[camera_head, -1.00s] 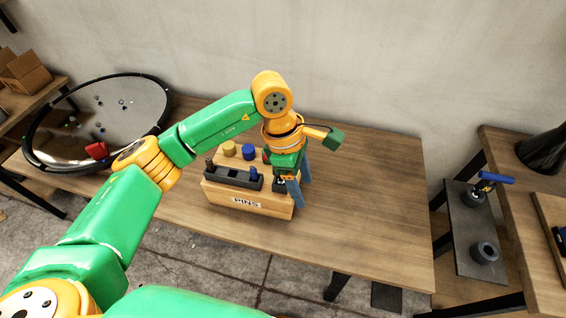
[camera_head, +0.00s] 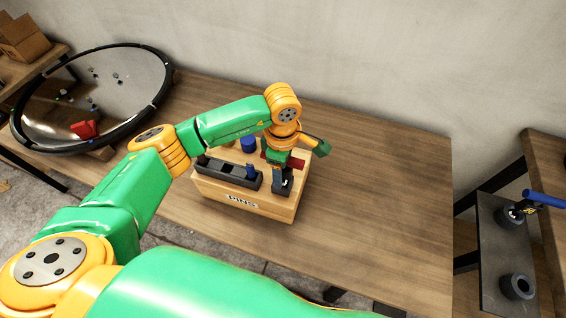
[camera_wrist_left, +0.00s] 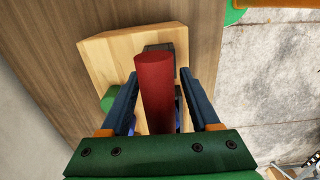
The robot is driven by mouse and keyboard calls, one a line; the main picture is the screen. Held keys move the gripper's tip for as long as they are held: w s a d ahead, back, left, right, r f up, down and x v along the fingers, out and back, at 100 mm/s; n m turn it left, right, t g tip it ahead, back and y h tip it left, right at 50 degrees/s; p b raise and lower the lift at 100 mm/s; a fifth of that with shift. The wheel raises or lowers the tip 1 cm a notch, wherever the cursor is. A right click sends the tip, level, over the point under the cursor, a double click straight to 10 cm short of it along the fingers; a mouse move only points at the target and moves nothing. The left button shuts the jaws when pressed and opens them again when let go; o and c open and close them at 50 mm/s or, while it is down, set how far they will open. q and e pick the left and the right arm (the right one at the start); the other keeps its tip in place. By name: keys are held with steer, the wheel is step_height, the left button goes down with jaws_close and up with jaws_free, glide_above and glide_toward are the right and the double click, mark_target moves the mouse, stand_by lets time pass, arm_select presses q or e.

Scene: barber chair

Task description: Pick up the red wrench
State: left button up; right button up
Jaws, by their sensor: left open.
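A red cylindrical piece (camera_wrist_left: 155,88), which I take as the red wrench's handle, lies between my left gripper's two blue fingers (camera_wrist_left: 160,74) in the left wrist view. The gripper is open, with a small gap on each side of the piece. In the head view, red parts (camera_head: 297,163) show beside my left gripper (camera_head: 279,160) at the right end of the wooden PINS box (camera_head: 225,198). My right gripper is not in view.
The box holds a dark holder (camera_head: 225,172) and a blue cylinder (camera_head: 248,143). A round mirror (camera_head: 110,85) with a red object (camera_head: 84,130) is at left. A blue-handled tool (camera_head: 542,199) is at right. The table (camera_head: 380,190) right of the box is clear.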

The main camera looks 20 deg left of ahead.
arm_select(q)
steer(key=shift+f, duration=0.65)
jaws_close()
stand_by(0.9)
